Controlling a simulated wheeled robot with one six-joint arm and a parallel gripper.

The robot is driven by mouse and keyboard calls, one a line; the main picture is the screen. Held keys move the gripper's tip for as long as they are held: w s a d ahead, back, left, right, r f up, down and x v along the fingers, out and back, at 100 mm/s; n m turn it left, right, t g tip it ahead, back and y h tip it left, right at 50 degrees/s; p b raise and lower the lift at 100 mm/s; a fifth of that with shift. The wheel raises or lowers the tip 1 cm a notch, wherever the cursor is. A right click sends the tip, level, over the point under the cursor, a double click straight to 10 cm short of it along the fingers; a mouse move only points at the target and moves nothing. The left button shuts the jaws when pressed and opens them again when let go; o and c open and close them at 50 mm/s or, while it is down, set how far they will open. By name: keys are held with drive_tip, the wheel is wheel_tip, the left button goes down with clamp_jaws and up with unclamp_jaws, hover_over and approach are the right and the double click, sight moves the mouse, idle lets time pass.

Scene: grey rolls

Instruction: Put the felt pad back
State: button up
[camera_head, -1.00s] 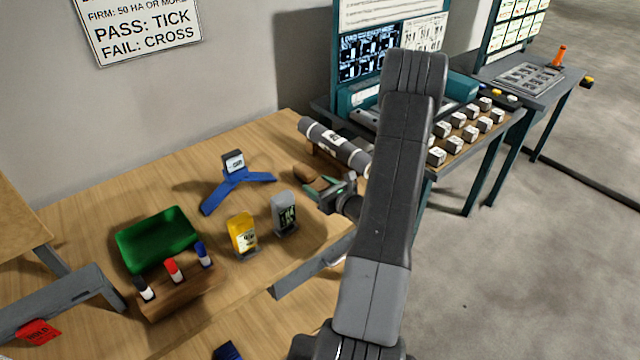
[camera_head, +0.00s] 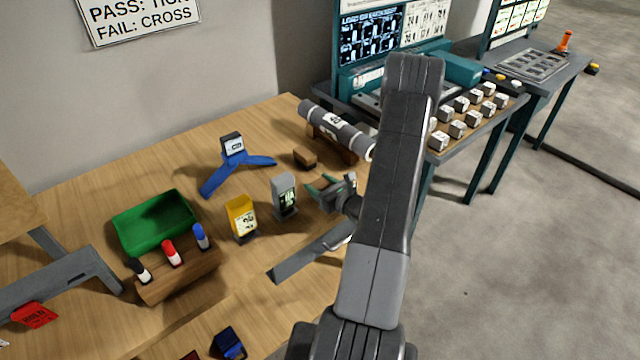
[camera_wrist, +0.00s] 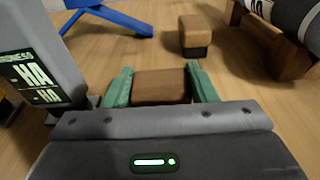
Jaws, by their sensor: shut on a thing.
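My gripper (camera_head: 328,188) is low over the right part of the wooden table, beside a small grey device. In the wrist view its two green fingers (camera_wrist: 162,88) are shut on the sides of a brown block, which I take as the felt pad (camera_wrist: 162,84). I cannot tell whether the pad touches the table. A second brown block (camera_wrist: 195,32) with a dark lower part stands ahead of the gripper, apart from it. It also shows in the head view (camera_head: 304,158), near the grey roll (camera_head: 336,124).
The grey device (camera_wrist: 38,65) is close to the gripper's left. A yellow device (camera_head: 241,218), a blue stand (camera_head: 236,165), a green tray (camera_head: 155,222) and a marker holder (camera_head: 178,276) stand further left. The roll lies in a wooden cradle (camera_wrist: 276,45).

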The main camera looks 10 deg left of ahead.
drive_tip(key=shift+f+b, duration=0.6)
drive_tip(key=shift+b, duration=0.1)
drive_tip(key=o, duration=0.9)
drive_tip(key=b+v, duration=0.2)
drive_tip(key=v, duration=1.1)
drive_tip(key=shift+s+d+r+b, duration=0.1)
drive_tip(key=shift+s+d+b, duration=0.2)
drive_tip(key=shift+b, duration=0.05)
